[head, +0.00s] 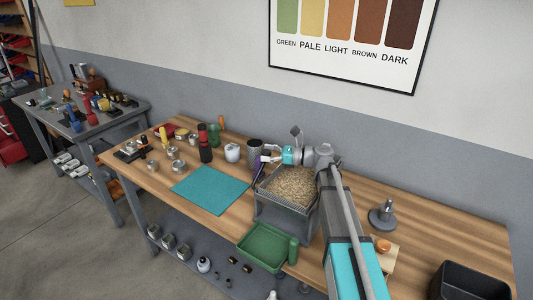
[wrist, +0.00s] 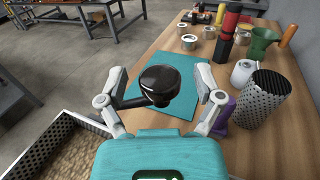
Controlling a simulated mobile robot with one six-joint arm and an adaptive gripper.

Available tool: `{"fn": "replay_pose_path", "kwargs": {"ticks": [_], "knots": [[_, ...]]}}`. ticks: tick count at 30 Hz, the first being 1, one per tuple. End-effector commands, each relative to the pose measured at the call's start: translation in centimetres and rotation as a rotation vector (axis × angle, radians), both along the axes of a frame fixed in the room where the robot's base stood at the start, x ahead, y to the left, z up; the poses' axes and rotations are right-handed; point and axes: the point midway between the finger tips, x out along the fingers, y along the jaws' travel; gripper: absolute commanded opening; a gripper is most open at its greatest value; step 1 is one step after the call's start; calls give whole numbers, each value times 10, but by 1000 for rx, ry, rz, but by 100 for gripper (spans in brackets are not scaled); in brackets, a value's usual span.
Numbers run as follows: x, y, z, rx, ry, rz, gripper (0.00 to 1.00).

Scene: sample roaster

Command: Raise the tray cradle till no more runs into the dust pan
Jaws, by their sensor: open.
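The tray cradle is a grey metal tray (head: 262,197) full of pale tan beans (head: 292,186), standing on a grey support on the wooden bench. Its perforated wall (wrist: 33,142) shows at lower left in the wrist view. The green dust pan (head: 262,247) lies just below and in front of it; I see no beans in it. My gripper (head: 268,153) is at the tray's back left corner. In the wrist view my gripper (wrist: 161,74) is open, its fingers on either side of a round black knob (wrist: 160,78) on a short stem, with gaps showing on both sides.
A teal mat (head: 210,188) lies left of the tray. A perforated cup (head: 255,149), a white jar (head: 232,152) and a purple object (wrist: 222,118) stand close to my gripper. A metal tamper-like piece (head: 382,215) and a black bin (head: 465,283) are at right.

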Motion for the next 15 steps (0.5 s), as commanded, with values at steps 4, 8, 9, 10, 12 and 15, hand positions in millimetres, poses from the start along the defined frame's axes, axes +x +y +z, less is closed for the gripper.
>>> {"fn": "replay_pose_path", "kwargs": {"ticks": [4,8,9,10,12,15], "knots": [[0,2,0,0,0,-1,85],[0,1,0,0,0,-1,85],[0,1,0,0,0,-1,85],[0,1,0,0,0,-1,81],[0,1,0,0,0,-1,68],[0,1,0,0,0,-1,49]]}}
